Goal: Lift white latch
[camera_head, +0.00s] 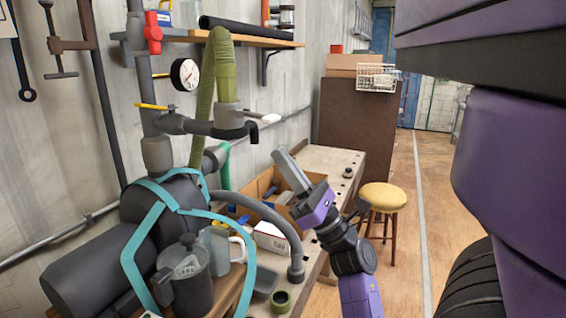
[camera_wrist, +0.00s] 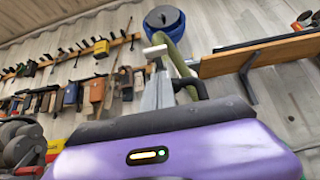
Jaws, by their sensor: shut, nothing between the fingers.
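My gripper (camera_head: 279,153) points up and to the left, below and slightly right of the latch in the head view. Its grey fingers (camera_wrist: 158,88) are together with nothing between them. I cannot tell whether the fingertips touch the latch; in the head view they appear apart from it.
A green hose (camera_head: 206,85) rises beside the outlet. The wooden workbench (camera_head: 335,162) holds a box, a white carton (camera_head: 271,237) and a curved grey hose. A dark canister (camera_head: 184,280) stands in front. A yellow stool (camera_head: 383,197) stands right. A wooden shelf (camera_wrist: 265,55) juts out at right.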

